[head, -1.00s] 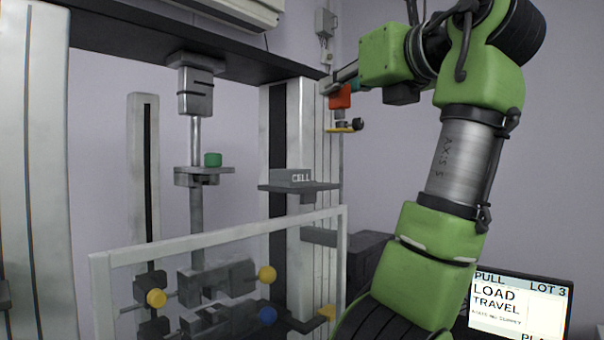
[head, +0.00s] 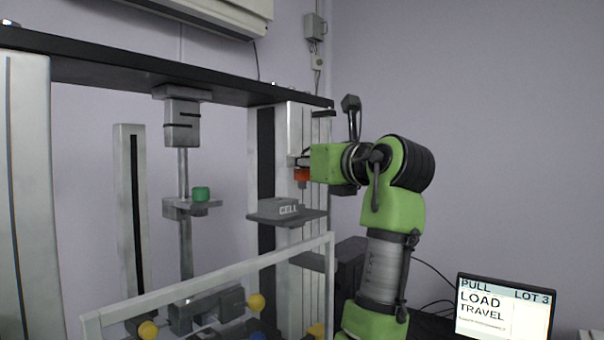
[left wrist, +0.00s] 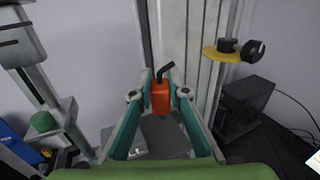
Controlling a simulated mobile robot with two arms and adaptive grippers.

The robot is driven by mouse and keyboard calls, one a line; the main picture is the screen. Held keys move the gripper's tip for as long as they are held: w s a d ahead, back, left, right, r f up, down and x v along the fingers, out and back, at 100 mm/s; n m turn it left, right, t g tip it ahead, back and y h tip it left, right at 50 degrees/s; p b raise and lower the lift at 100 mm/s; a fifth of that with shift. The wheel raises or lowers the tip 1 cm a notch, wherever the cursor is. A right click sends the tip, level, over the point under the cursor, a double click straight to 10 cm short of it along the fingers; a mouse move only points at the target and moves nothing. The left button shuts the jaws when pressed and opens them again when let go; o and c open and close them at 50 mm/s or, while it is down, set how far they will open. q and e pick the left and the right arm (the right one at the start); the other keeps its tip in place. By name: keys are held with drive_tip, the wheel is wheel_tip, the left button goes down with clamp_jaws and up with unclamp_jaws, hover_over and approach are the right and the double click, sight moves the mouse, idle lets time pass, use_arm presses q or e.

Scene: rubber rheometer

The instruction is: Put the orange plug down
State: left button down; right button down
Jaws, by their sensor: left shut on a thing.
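The grey shelf (left wrist: 180,145) shows below, partly hidden by the fingers. The plug looks clear of the shelf. My right gripper is not in view.
A green plug (head: 200,194) stands on a bracket left of the column. A pale guard frame (head: 215,283) stands in front, with yellow knobs behind it. A yellow holder with a black knob (left wrist: 222,54) is at right in the wrist view. A monitor (head: 503,308) stands lower right.

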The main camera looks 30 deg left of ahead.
sight(305, 184)
use_arm(q)
drive_tip(key=shift+w+a+f, duration=0.25)
drive_tip(key=shift+f, duration=0.15)
drive_tip(key=shift+a+f+p, duration=0.1)
drive_tip(key=shift+f+p, duration=0.8)
drive_tip(key=shift+p, duration=0.05)
drive_tip(key=shift+f, duration=0.55)
drive_tip(key=shift+s, duration=0.1)
drive_tip(key=shift+f, duration=0.35)
drive_tip(key=c, duration=2)
unclamp_jaws()
drive_tip(key=shift+o, duration=0.2)
